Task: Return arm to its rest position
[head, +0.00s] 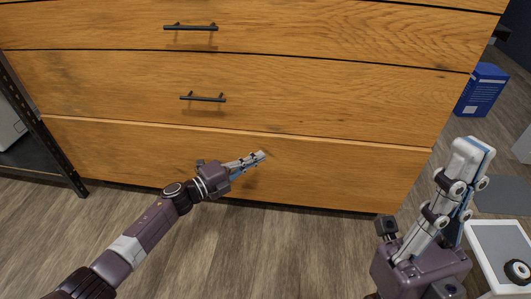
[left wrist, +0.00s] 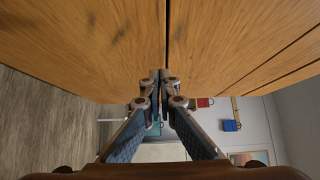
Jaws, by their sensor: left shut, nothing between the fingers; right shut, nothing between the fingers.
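My left gripper (head: 260,156) is shut and empty in front of the bottom drawer of a wooden drawer cabinet (head: 290,110). My left arm reaches up to it from the lower left of the head view. In the left wrist view, the shut fingertips (left wrist: 160,76) point along the wooden drawer fronts (left wrist: 100,40). I cannot tell whether they touch the wood. My right gripper (head: 472,150) is shut and empty, pointing upward at the right of the head view.
Black bar handles (head: 203,98) stick out from the upper drawers. A dark metal shelf frame (head: 60,165) stands at the left. A blue box (head: 483,90) and a white tray (head: 486,240) holding a small wheel (head: 517,271) lie at the right. Wood floor in front is clear.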

